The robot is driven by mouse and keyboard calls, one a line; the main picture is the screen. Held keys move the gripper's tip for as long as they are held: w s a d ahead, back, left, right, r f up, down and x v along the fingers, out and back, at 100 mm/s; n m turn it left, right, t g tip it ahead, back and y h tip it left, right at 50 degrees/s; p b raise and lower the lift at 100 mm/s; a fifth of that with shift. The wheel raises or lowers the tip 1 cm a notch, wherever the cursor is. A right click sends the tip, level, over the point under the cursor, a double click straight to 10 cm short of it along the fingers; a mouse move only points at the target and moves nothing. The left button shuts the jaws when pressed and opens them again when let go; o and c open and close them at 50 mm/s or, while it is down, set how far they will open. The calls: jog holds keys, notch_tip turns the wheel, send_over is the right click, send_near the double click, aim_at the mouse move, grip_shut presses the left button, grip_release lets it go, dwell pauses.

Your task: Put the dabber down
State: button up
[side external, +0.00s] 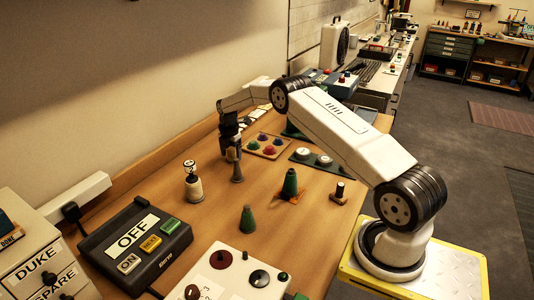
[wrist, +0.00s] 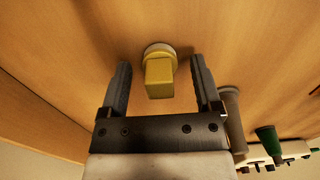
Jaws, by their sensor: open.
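My gripper (wrist: 160,64) is open, with a finger on each side of a yellow block-shaped handle (wrist: 159,78) on a pale round base. This looks like the dabber. In the wrist view it stands on the wooden table between the fingers, with a visible gap on both sides. In the side view my gripper (side external: 232,157) points down over the table, and I cannot make out the yellow handle there.
A pale bottle (side external: 194,188) stands left of the gripper. A board with coloured knobs (side external: 253,151) lies behind. A dark switch box (side external: 125,250) and a white panel (side external: 218,262) fill the near left. Bare table (side external: 215,218) lies between.

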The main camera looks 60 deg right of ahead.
aim_at(231, 150)
notch_tip(231, 150, up, 12)
jog(key=shift+f, duration=0.15)
dwell(0.4)
dwell(0.5)
jog(key=s+a+r+m+t, duration=0.1)
jog(key=s+a+m, duration=0.4)
jog(key=a, duration=0.4)
jog(key=s+a+r+m, duration=0.2)
jog(key=s+a+m, duration=0.3)
jog(key=a, duration=0.4)
jog(key=s+a+f+m, duration=0.1)
jog(key=s+a+m, duration=0.3)
jog(key=s, duration=0.5)
jog(key=s+a+f+m+t, duration=0.1)
jog(key=s+a+m, duration=0.3)
jog(key=s, duration=0.5)
jog(key=shift+a+f+t, duration=0.3)
jog(key=shift+a+f, duration=0.1)
jog(key=shift+a, duration=0.1)
